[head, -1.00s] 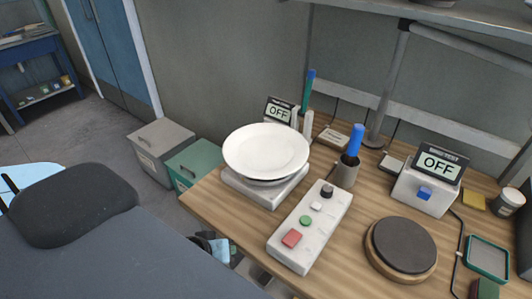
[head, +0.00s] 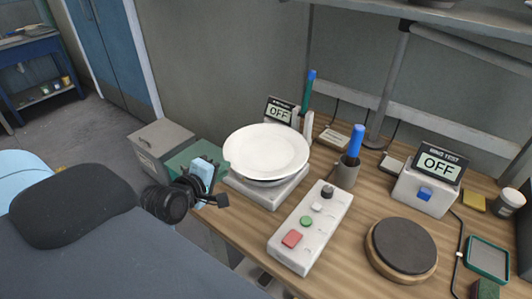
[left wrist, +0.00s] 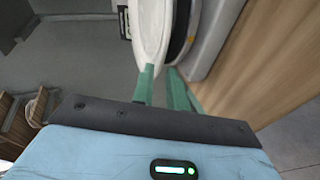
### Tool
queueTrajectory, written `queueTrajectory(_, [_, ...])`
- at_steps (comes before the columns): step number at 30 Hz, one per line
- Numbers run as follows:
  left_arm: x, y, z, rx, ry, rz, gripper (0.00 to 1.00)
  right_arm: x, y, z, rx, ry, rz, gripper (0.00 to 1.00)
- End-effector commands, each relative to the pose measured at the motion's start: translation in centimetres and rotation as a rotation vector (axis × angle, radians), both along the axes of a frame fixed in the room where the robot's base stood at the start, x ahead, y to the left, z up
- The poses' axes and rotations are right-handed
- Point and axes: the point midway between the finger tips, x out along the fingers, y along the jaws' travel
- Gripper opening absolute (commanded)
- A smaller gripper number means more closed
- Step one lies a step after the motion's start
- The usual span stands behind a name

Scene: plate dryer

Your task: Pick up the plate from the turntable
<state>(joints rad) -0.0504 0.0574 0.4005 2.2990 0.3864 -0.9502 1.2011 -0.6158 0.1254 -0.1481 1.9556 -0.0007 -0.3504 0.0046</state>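The white plate (head: 266,150) lies face up on the turntable, a pale square base (head: 262,194) at the left end of the wooden table. My left gripper (head: 221,168) is just left of the plate's near-left rim, at about its height. In the left wrist view, the two green fingers (left wrist: 162,88) are apart with a gap between them. The plate (left wrist: 150,35) shows edge-on just beyond them, close to the left finger. Whether a finger touches the rim is unclear. The dark turntable disc shows behind the plate (left wrist: 182,30). My right gripper is out of view.
A control box (head: 311,228) with buttons stands right of the turntable. A round dark disc (head: 402,246) sits further right. Grey (head: 160,148) and green bins (head: 183,158) stand left of the table.

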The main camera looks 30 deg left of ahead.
Motion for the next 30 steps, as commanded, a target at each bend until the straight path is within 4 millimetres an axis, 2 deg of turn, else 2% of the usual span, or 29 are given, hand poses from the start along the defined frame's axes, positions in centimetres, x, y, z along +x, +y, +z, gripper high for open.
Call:
queueTrajectory(5, [0.4, 0.0, -0.1, 0.002, 0.0, -0.001, 0.15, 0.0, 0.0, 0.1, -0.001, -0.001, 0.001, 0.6])
queueTrajectory(18, [4.8, 0.2, -1.7, 0.001, 0.0, -0.001, 0.15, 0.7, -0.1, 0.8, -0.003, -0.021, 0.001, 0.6])
queueTrajectory(27, [5.0, 0.2, -1.9, 0.001, 0.001, -0.001, 0.15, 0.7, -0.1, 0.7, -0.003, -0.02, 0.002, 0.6])
queueTrajectory(30, [5.0, 0.2, -1.9, 0.001, 0.001, -0.001, 0.02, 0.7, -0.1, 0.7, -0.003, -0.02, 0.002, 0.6])
